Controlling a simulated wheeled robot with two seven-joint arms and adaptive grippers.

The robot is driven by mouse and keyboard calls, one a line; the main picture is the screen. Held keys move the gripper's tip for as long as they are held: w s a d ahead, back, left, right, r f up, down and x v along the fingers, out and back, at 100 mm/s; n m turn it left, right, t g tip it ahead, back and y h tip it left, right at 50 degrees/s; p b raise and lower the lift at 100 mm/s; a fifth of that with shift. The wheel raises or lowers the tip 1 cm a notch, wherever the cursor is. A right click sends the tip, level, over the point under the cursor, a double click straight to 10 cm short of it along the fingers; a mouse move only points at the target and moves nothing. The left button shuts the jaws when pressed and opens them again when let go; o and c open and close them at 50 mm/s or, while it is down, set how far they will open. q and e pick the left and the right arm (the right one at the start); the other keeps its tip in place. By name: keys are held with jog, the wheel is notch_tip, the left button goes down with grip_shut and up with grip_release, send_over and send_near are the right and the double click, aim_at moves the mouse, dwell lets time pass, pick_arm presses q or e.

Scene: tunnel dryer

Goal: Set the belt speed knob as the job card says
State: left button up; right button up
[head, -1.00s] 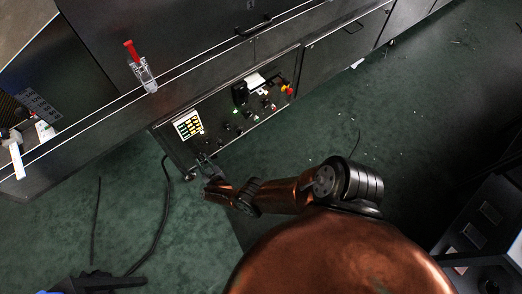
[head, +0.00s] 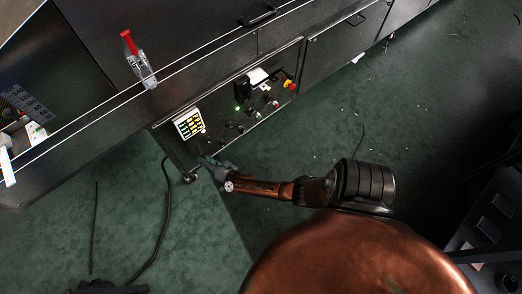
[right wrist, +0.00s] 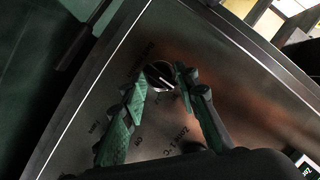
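The control panel (head: 222,128) is a dark plate low on the machine, with several small black knobs. My right gripper (head: 207,166) is at the panel's lower left corner. In the right wrist view, a round dark knob (right wrist: 159,75) with a light pointer line sits between the tips of my right gripper (right wrist: 160,78). The fingers, with green pads, are apart on either side of it; contact cannot be told. A dark shape at the bottom left may be my left gripper.
A red-handled clamp (head: 139,62) stands above. A black cable (head: 165,215) lies on the green floor.

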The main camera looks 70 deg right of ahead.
pick_arm(q)
jog(key=s+f+g+b, duration=0.1)
jog(key=s+f+b, duration=0.2)
jog(key=f+b, duration=0.5)
jog(key=w+r+t+p, duration=0.1)
jog(key=w+r+p, duration=0.2)
jog(key=r+p, duration=0.9)
jog(key=w+r+t+p, duration=0.2)
jog(key=w+r+p, duration=0.2)
jog(key=r+p, duration=0.8)
jog(key=shift+w+r, duration=0.15)
jog(key=shift+r, duration=0.8)
pick_arm(e)
jog(key=s+a+n+g+y, duration=0.2)
jog(key=s+n, duration=0.1)
jog(key=s, duration=1.3)
jog(key=s+a+n+g+y, duration=0.2)
jog(key=s+n+g, duration=0.1)
jog(key=s, duration=1.4)
jog(key=shift+s+a+n, duration=0.15)
jog(key=shift+a+n, duration=0.15)
jog(key=shift+a, duration=0.05)
